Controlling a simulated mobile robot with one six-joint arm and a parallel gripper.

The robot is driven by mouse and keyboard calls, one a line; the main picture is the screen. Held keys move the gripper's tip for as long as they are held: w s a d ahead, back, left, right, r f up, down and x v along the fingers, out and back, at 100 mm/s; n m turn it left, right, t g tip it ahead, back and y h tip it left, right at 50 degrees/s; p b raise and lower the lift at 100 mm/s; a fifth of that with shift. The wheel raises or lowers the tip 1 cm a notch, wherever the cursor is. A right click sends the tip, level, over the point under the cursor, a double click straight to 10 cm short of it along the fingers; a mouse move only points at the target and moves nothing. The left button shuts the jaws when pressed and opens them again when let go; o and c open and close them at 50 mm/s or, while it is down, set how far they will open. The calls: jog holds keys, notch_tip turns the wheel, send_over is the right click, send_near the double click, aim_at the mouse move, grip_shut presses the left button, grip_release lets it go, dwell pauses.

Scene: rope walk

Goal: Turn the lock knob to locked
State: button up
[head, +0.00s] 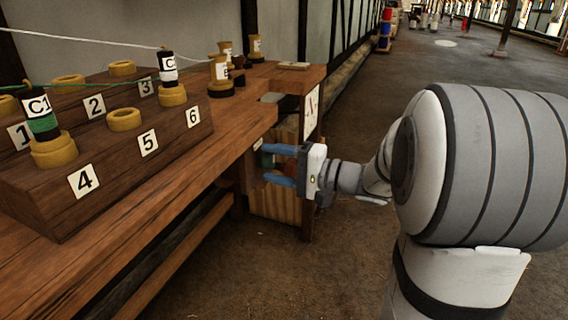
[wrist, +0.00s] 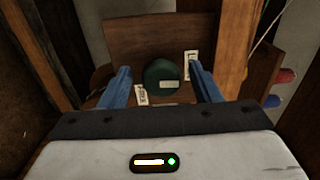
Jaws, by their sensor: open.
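The lock knob (wrist: 157,72) is a round dark green knob on a brown wooden panel (wrist: 130,38) in the wrist view. A short pale bar lies across its lower right part. A white label (wrist: 190,65) stands at its upper right and another (wrist: 141,95) at its lower left; their lettering is too small to read surely. My gripper (wrist: 158,75) is open, with one blue finger on each side of the knob and visible gaps between. In the head view my gripper (head: 264,163) points left under the bench end, where the knob is mostly hidden.
A wooden bench (head: 235,125) runs along the left, bearing a numbered block (head: 150,125) with bobbins and yellow rings. A bench leg and a white sign (head: 311,110) stand close to my gripper. Wooden posts flank the panel. The floor at right is open.

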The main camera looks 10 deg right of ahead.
jog(key=p+v, duration=0.2)
jog(key=v, duration=0.5)
jog(key=shift+s+d, duration=0.25)
jog(key=shift+d, duration=0.05)
